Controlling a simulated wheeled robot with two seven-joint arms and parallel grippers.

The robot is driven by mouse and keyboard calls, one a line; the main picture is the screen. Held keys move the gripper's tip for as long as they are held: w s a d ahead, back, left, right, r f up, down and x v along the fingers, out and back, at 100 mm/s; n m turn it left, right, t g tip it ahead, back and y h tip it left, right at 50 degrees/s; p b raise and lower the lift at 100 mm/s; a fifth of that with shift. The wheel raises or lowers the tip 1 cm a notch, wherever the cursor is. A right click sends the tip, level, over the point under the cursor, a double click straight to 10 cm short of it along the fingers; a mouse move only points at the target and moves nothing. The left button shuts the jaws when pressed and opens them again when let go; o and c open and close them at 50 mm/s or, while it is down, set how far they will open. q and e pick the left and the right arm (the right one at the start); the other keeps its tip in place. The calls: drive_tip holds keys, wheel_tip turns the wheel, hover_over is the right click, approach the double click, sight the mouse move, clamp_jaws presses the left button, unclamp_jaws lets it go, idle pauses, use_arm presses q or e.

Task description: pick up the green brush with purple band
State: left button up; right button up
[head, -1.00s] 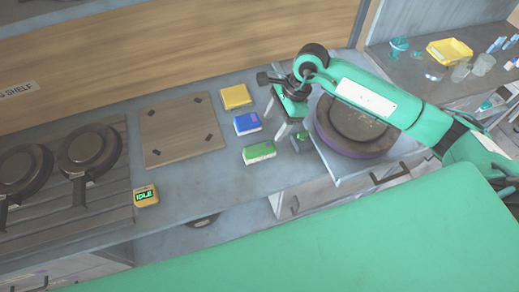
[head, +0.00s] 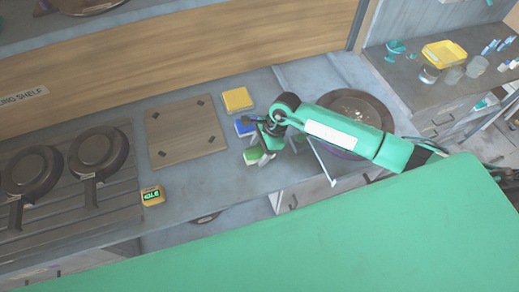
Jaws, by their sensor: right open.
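I cannot make out a green brush with a purple band for certain. A small green thing (head: 300,138), partly hidden by my right arm, lies beside the round dark pan and could be part of it. My right gripper (head: 259,151) is open over the counter, with its fingers beside and partly over the green sponge-like block (head: 252,156). I cannot tell whether they touch it. The blue block (head: 243,128) is partly covered by the gripper. My left gripper is not in view.
A yellow block (head: 237,99) and a wooden board (head: 186,134) lie left of the gripper. A round dark pan (head: 372,108) with a purplish rim sits behind my right arm.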

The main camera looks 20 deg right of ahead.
sight(253, 150)
drive_tip(key=shift+f+b, duration=0.3)
drive_tip(key=shift+b, duration=0.25)
idle(0.5)
drive_tip(key=c, duration=1.1)
drive_tip(key=shift+r, duration=0.15)
drive_tip(key=shift+r+p, duration=0.3)
drive_tip(key=shift+p, duration=0.4)
wheel_tip(253, 150, up, 6)
drive_tip(key=b, duration=0.3)
drive_tip(key=shift+w+f, duration=0.1)
wheel_tip(253, 150, up, 14)
drive_tip(key=b, duration=0.3)
